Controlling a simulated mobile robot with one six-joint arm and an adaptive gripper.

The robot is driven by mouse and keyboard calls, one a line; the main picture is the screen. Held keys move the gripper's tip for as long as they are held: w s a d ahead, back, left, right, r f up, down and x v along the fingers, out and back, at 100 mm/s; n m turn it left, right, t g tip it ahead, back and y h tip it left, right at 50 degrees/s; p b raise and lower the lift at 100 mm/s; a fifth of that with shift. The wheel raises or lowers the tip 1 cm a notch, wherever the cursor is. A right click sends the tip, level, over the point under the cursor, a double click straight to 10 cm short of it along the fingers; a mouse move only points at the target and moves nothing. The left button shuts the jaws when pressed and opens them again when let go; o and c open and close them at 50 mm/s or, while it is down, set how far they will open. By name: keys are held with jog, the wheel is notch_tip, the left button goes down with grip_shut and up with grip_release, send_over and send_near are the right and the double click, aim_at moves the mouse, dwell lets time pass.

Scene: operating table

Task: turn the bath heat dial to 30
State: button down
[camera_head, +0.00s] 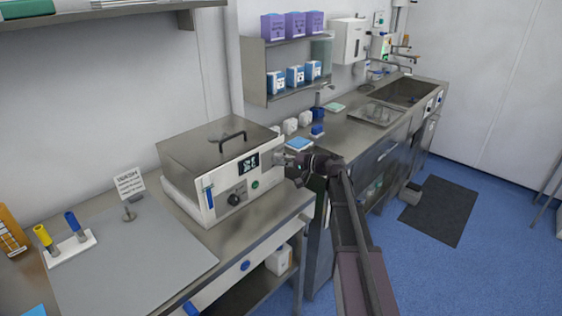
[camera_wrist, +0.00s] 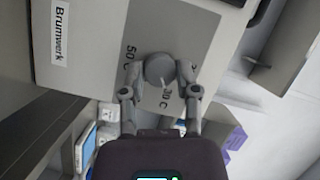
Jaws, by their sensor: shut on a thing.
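The bath is a steel box with a lid and top handle (camera_head: 205,150) on the left counter. The wrist view shows its grey panel (camera_wrist: 90,30) close up, with a round grey dial (camera_wrist: 157,67) on it. Printed marks beside the dial include 50 and what looks like 30. A pale pointer line shows at the dial's lower right, near the 30 mark; its exact setting is hard to read. My gripper (camera_head: 282,159) is at the bath's right end. In the wrist view its fingers (camera_wrist: 159,76) are closed on opposite sides of the dial.
The bath's front has a display (camera_head: 248,163), a black knob (camera_head: 236,198) and a blue lever (camera_head: 209,198). A blue-topped box (camera_head: 299,144) and white containers stand behind my gripper. A wall shelf (camera_head: 290,95) holds boxes above. Open floor lies to the right.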

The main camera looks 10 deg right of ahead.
jog(key=shift+c, duration=1.7)
grip_release()
jog(key=shift+n+p, duration=0.3)
